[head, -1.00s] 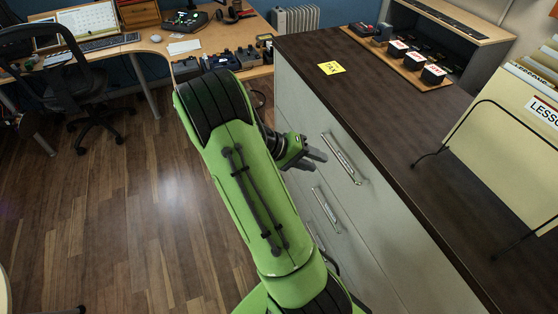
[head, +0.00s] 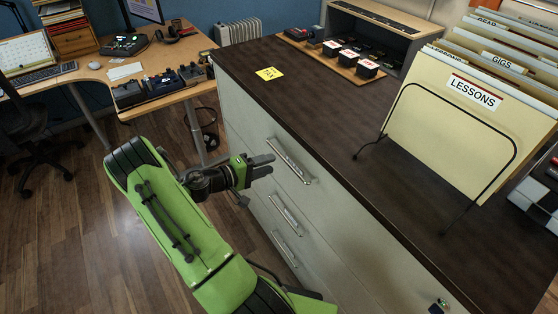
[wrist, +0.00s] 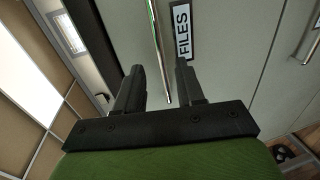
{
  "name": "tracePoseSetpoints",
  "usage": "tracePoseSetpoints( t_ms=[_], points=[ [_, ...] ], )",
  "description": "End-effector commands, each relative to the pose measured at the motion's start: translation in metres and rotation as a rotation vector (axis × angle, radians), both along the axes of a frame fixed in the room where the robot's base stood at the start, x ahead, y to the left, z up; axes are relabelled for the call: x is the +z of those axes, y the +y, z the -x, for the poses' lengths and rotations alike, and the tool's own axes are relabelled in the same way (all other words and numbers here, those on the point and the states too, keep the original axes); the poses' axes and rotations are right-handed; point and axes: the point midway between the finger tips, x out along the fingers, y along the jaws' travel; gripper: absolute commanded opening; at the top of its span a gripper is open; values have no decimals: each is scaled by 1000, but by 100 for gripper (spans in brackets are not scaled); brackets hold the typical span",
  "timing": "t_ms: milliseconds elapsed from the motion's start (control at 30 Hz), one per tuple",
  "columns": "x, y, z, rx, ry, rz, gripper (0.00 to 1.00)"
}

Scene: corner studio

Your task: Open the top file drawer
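The grey cabinet's top drawer (head: 245,141) looks shut, its front flush with the drawers below. Its silver bar handle (head: 290,160) runs along the upper front. My gripper (head: 272,164) is open and empty, with its fingertips close to the handle on its left side. In the wrist view, the handle (wrist: 155,30) shows in the gap between the two dark fingers of my gripper (wrist: 159,68). A "FILES" label (wrist: 182,32) sits beside it. I cannot tell whether the fingertips reach around the handle or stop short of it.
Two lower handles (head: 285,213) (head: 286,248) are below. The dark cabinet top (head: 330,135) holds a yellow "TAX" note (head: 269,73), a wire file rack (head: 405,97) with folders, and a wooden tray (head: 346,72). A desk (head: 100,73) stands at the left. The floor beside the cabinet is open.

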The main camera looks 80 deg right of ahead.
Motion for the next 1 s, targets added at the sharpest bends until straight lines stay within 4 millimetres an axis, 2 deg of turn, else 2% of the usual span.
tracePoseSetpoints(
  t_ms=[100,233,567,800,833,1000],
  points=[
    [-6,-20,19,-5,-1,-1,38],
    [-10,-34,30,-1,-2,-1,38],
    [-11,-40,35,1,-1,-1,38],
    [-11,-40,35,0,-1,-1,3],
    [-11,-40,35,0,-1,-1,0],
    [-11,-40,35,0,-1,-2,0]
  ],
)
